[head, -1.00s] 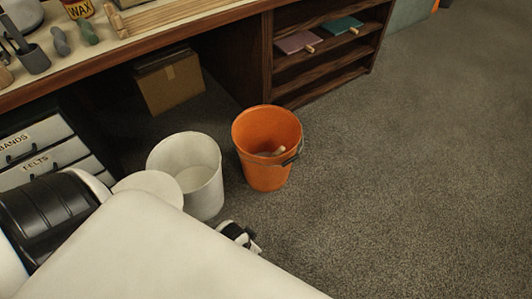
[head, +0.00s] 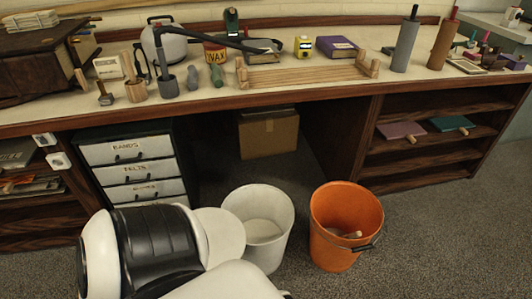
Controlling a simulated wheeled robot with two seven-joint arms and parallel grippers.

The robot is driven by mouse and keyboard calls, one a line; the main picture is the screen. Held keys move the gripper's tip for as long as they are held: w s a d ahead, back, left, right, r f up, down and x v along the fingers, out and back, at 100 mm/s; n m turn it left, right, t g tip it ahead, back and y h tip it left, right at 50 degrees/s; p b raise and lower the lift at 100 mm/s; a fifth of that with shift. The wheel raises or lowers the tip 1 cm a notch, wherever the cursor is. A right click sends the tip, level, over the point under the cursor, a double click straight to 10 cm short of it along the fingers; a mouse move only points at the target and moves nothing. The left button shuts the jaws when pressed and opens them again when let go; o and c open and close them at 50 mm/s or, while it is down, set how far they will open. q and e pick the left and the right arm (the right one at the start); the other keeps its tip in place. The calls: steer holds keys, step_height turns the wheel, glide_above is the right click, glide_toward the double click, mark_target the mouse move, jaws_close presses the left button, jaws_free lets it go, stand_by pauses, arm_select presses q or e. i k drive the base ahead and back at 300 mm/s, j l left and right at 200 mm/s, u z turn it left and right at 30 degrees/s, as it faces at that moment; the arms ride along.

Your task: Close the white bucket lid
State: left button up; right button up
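The white bucket (head: 284,228) stands on the carpet in the lower middle of the head view. Its mouth is uncovered and I can see down to its inside floor. The round white lid (head: 222,232) is at the bucket's left side, off the opening. My white and black arm hides part of the lid and of the bucket's lower left. Neither of my grippers shows clearly in this view.
An orange bucket (head: 333,252) with a small pale thing inside stands just right of the white bucket. Behind are a drawer unit (head: 135,150), a cardboard box (head: 267,135) under the bench (head: 300,98), and shelves (head: 425,155). Carpet (head: 430,235) at right is clear.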

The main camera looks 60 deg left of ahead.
mark_target(226, 235)
steer(key=u, duration=0.45)
steer(key=j+u, duration=0.1)
steer(key=u, duration=0.8)
steer(key=j+u, duration=0.1)
steer(key=u, duration=0.8)
